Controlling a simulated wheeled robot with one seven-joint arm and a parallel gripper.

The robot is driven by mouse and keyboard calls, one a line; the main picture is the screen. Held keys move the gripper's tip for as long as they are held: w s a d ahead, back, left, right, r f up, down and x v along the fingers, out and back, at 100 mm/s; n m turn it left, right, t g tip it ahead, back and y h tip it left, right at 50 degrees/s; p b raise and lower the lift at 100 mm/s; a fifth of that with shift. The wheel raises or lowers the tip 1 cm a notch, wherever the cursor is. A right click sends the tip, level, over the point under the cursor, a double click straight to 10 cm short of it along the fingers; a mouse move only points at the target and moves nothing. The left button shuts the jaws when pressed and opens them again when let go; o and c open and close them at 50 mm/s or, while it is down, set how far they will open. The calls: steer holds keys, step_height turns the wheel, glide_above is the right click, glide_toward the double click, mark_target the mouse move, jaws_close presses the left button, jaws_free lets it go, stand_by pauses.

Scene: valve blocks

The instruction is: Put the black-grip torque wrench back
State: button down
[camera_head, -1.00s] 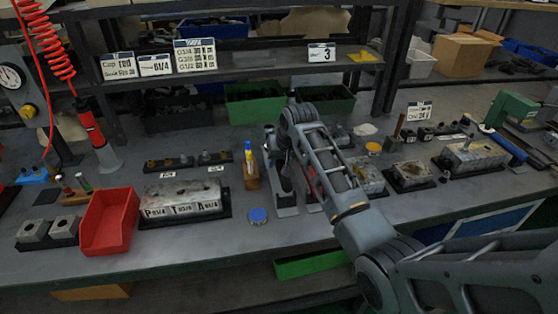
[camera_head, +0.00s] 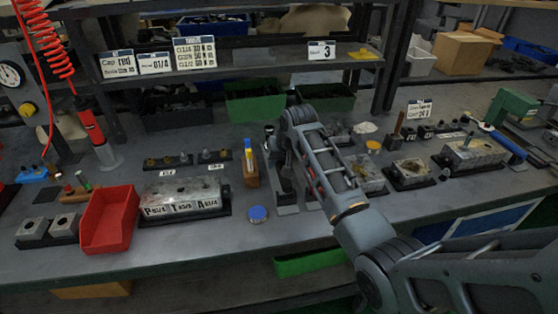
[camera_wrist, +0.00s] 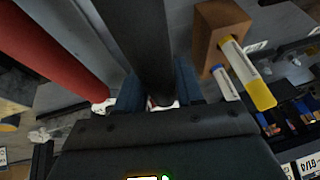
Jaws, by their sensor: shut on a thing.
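The black-grip torque wrench (camera_wrist: 140,40) shows in the wrist view as a thick dark bar running up from between my jaws. My gripper (camera_wrist: 158,90) is shut on it, with a blue finger on each side. In the head view my gripper (camera_head: 284,178) points down over the bench, beside the wooden block and largely hidden by my arm. The wrench's lower end and whether it touches a holder cannot be told. A thick red bar (camera_wrist: 50,45) lies left of the wrench in the wrist view, apart from it.
A wooden block (camera_head: 250,170) with yellow-capped markers stands close to my gripper. More blocks (camera_head: 410,173) stand right. The front strip of bench is clear.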

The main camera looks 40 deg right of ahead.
steer(key=shift+f+b, duration=0.7)
steer(key=shift+f, duration=0.75)
steer(key=c, duration=0.7)
jaws_free()
steer(key=shift+o, duration=0.4)
steer(key=shift+f, duration=0.1)
steer(key=shift+v, duration=3.95)
